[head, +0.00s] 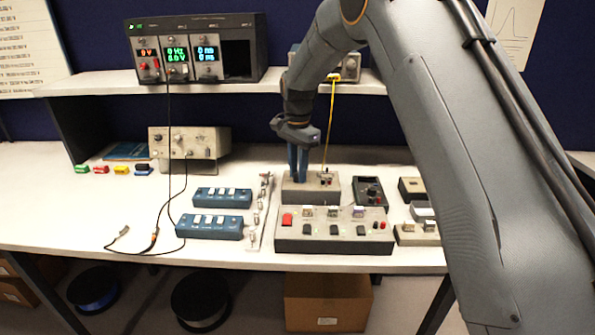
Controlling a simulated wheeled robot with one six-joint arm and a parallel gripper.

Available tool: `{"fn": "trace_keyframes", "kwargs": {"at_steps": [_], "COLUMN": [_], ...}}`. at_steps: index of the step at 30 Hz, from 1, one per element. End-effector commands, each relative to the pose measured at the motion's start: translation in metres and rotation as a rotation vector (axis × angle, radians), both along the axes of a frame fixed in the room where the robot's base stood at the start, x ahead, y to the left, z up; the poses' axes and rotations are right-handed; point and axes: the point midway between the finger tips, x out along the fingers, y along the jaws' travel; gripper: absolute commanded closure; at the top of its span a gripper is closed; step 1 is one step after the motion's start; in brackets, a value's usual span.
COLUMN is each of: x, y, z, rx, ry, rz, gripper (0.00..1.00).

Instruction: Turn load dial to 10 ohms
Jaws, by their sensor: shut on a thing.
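My gripper (298,177) points straight down, its blue fingers on the left part of the top of a small grey box (325,200). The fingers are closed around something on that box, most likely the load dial. The dial itself is hidden by the fingers, so its pointer and setting cannot be read. A yellow cable (331,110) hangs down to terminals on the right part of the same box, close beside the fingers.
In front of the box stands a wider grey panel (345,246) with a red button and switches. A dark meter box (370,192) is to its right. Blue switch boxes (209,227) lie left. Black cables hang from the instrument rack (240,58) on the shelf.

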Motion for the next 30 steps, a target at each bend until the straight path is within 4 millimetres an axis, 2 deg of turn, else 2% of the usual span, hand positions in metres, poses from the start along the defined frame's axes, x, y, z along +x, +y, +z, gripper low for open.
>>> {"fn": "trace_keyframes", "kwargs": {"at_steps": [1, 2, 5, 13, 17, 30], "x": [0.002, 0.002, 0.001, 0.001, 0.001, 0.001], "y": [0.001, 0.001, 0.0, 0.0, 0.0, 0.001], "z": [0.002, 0.002, 0.002, 0.001, 0.007, 0.071], "rx": [0.002, 0.002, 0.001, 0.001, 0.001, 0.001], "ry": [-0.005, -0.005, -0.004, -0.002, -0.003, -0.004], "rz": [0.0, 0.0, 0.001, 0.001, 0.001, 0.001], "gripper": [1.0, 0.76, 0.59, 0.59, 0.59, 0.59]}}
